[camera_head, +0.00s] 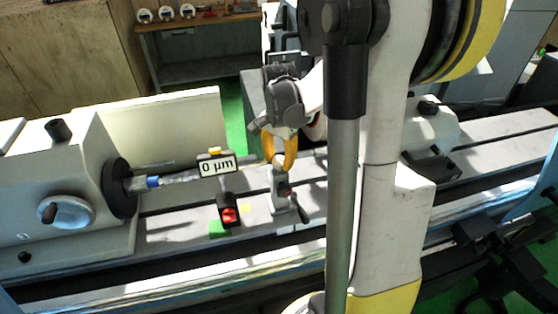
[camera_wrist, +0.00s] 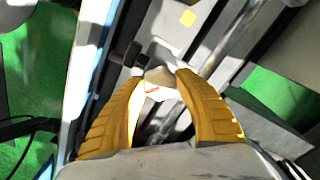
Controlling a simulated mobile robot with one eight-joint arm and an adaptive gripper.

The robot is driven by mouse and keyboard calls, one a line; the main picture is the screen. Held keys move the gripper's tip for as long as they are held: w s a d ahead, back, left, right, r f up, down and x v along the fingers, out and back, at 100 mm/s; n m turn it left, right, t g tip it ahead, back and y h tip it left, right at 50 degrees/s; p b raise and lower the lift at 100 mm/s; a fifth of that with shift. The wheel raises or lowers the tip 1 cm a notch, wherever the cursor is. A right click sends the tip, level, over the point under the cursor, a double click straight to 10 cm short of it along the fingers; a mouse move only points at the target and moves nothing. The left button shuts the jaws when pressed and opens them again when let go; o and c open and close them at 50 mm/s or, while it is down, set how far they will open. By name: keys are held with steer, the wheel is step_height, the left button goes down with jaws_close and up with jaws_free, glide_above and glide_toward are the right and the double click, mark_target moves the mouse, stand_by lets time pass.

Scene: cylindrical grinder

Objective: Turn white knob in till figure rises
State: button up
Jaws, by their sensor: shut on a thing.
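My gripper (camera_head: 279,158) has yellow fingers and points down at the top of a small grey fixture (camera_head: 281,190) on the machine bed. In the wrist view my gripper (camera_wrist: 164,78) has its fingertips on both sides of a pale knob (camera_wrist: 159,76) and is shut on it. The fingers hide most of the knob in the head view. A display (camera_head: 217,166) left of the gripper reads "0 µm". It stands on a dark holder with a red part (camera_head: 229,214).
The workhead (camera_head: 70,205) with its black chuck (camera_head: 120,188) stands at the left, holding a shaft. A dark lever (camera_head: 301,212) sticks out at the fixture's lower front. My arm hides part of the bed. A bench with gauges (camera_head: 166,14) stands behind.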

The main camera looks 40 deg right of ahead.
mark_target(279, 160)
stand_by(0.3)
steer(key=o, duration=1.2)
step_height(279, 160, up, 12)
